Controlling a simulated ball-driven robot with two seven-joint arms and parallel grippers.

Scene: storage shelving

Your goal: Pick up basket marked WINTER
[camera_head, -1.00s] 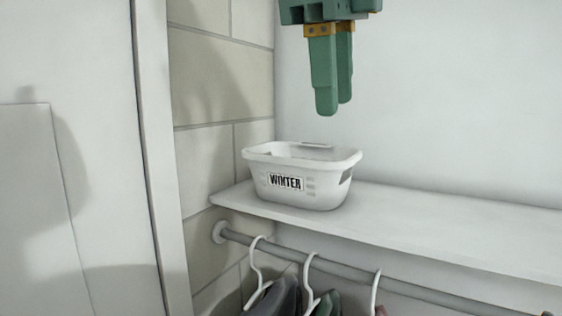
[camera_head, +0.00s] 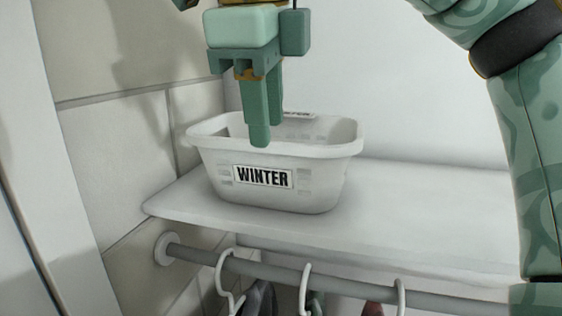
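The white basket (camera_head: 330,178) with a black-on-white WINTER label (camera_head: 263,177) stands upright on the white shelf. My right gripper (camera_head: 267,132) points down over the basket's opening. Its two green fingers stand apart, one behind the other, with nothing seen between them. The nearer fingertip overlaps the opening just behind the front rim in the picture; I cannot tell whether it touches the basket. The basket's inside is mostly hidden. My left gripper is not in view.
The shelf (camera_head: 430,215) is bare to the right of the basket. A tiled wall (camera_head: 125,150) is close on the left. Below the shelf runs a grey rail (camera_head: 270,268) with white hangers (camera_head: 305,288) and clothes. My own arm fills the right side.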

